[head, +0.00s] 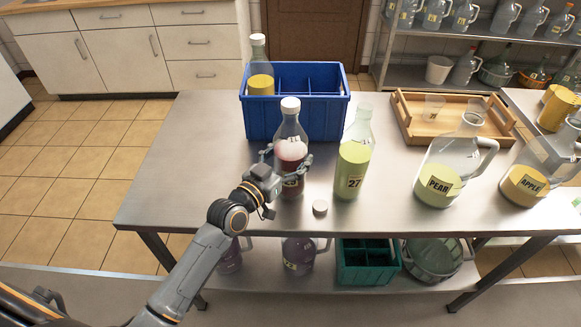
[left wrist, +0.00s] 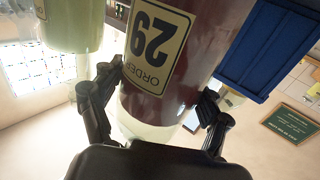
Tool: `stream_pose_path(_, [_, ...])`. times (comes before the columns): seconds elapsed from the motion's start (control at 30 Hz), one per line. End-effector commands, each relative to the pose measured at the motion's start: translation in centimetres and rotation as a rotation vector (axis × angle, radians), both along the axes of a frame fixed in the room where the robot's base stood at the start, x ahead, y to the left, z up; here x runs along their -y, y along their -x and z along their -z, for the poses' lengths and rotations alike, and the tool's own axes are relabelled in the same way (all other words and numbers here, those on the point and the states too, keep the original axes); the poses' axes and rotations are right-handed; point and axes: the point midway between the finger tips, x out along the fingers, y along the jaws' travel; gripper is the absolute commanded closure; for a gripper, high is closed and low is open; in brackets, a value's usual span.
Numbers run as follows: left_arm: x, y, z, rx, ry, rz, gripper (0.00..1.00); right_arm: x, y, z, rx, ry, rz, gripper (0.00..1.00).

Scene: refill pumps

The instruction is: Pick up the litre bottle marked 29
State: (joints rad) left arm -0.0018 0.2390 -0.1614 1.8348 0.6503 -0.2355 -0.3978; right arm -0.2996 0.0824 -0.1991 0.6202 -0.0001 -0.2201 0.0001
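The bottle marked 29 (head: 291,152) is clear glass with a white cap and dark red liquid, upright at the table's front left. In the left wrist view it shows upside down, its label (left wrist: 157,45) reading ORDER 29. My left gripper (head: 286,164) has one finger on each side of this bottle. In the left wrist view the fingers (left wrist: 158,92) lie close along the glass; whether they press on it cannot be told. The bottle appears to stand on the table. My right gripper is not in view.
A bottle marked 27 (head: 353,165) stands close to the right. A blue crate (head: 292,121) holding a yellow-filled bottle (head: 260,83) is just behind. A small white cap (head: 320,207) lies in front. Pear (head: 438,186) and apple (head: 526,187) jugs and a wooden tray (head: 408,119) are farther right.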

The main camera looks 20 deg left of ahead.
Motion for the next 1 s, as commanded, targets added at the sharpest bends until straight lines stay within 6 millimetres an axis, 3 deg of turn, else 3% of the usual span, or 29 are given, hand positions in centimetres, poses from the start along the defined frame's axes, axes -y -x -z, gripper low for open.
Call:
stream_pose_path(0.03, [0.0,0.0,0.0,0.0,0.0,0.0,0.43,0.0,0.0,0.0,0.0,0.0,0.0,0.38])
stream_pose_path(0.27, [0.0,0.0,0.0,0.0,-0.001,0.0,0.88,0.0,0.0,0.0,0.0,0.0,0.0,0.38])
stream_pose_path(0.67, [0.0,-0.1,-1.7,0.016,0.002,-0.002,0.89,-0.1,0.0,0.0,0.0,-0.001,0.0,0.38])
stream_pose_path(0.83, [-0.1,0.1,-4.1,0.017,0.002,-0.002,0.89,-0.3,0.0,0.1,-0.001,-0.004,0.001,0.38])
stream_pose_path(1.0, [-1.1,2.3,-6.7,0.018,0.0,-0.001,0.89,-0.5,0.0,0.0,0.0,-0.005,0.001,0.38])
